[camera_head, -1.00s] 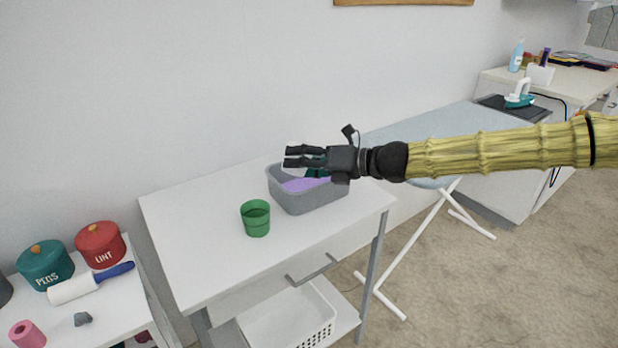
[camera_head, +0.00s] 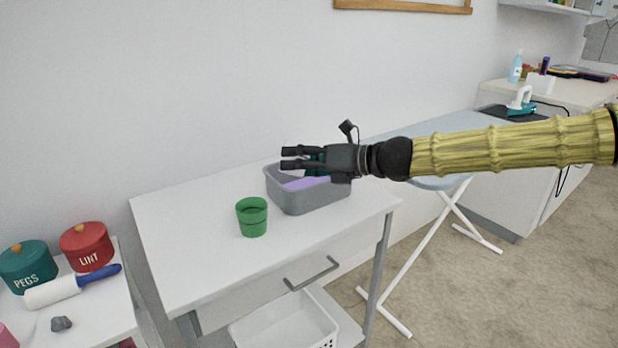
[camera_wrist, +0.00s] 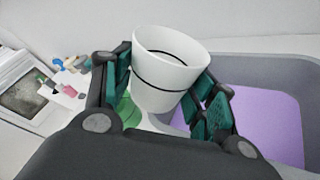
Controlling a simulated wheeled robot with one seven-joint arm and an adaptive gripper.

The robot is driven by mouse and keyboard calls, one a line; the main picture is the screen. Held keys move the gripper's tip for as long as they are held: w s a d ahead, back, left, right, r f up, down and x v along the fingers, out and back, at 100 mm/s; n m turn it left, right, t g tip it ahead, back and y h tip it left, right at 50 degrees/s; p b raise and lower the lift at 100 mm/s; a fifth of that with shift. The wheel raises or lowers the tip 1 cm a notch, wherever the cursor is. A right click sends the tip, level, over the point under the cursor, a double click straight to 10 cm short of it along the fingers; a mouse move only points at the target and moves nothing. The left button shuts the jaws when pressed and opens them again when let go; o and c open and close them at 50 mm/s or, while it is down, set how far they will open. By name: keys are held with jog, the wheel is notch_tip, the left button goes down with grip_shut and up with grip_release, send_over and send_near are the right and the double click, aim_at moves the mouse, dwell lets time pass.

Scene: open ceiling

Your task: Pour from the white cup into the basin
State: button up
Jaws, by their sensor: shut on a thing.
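The white cup (camera_wrist: 165,75) with dark bands sits between the fingers of my gripper (camera_wrist: 165,90) in the wrist view, leaning a little in that picture. Its contents cannot be made out. In the head view my gripper (camera_head: 300,159) points left above the grey basin (camera_head: 312,196), and the cup cannot be picked out there. The basin stands on the white table and has a purple area (camera_head: 303,184) inside. The wrist view shows the basin's grey wall (camera_wrist: 262,74) and the purple area (camera_wrist: 262,118) beyond and right of the cup.
A green cup (camera_head: 252,218) stands on the white table (camera_head: 195,240) just left of the basin. The table's left part is clear. A lower stand at left holds red and teal canisters and a lint roller (camera_head: 70,287). An ironing board (camera_head: 425,130) is behind my arm.

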aim_at(291, 173)
jog(key=shift+s+a+r+n+t+b, duration=0.15)
jog(key=shift+s+n+b, duration=0.15)
jog(key=shift+b, duration=0.85)
jog(key=shift+s+a+f+n+t+b, duration=0.15)
jog(key=shift+s+n+b, duration=0.15)
jog(key=shift+b, duration=0.85)
jog(key=s+n+b, duration=0.1)
jog(key=b, duration=0.5)
jog(key=s+a+f+n+t+b, duration=0.1)
jog(key=b, duration=0.5)
jog(key=shift+f+n+h+b, duration=0.15)
jog(key=shift+n+h+b, duration=0.15)
jog(key=shift+n, duration=0.1)
jog(key=shift+s+b, duration=0.15)
jog(key=shift+b, duration=0.5)
jog(key=shift+s+a+r+n+b, duration=0.25)
jog(key=shift+n+b, duration=0.35)
jog(key=shift+b, duration=0.65)
jog(key=shift+s+r+t+b, duration=0.15)
jog(key=shift+r+t+b, duration=0.1)
jog(key=shift+t+b, duration=0.2)
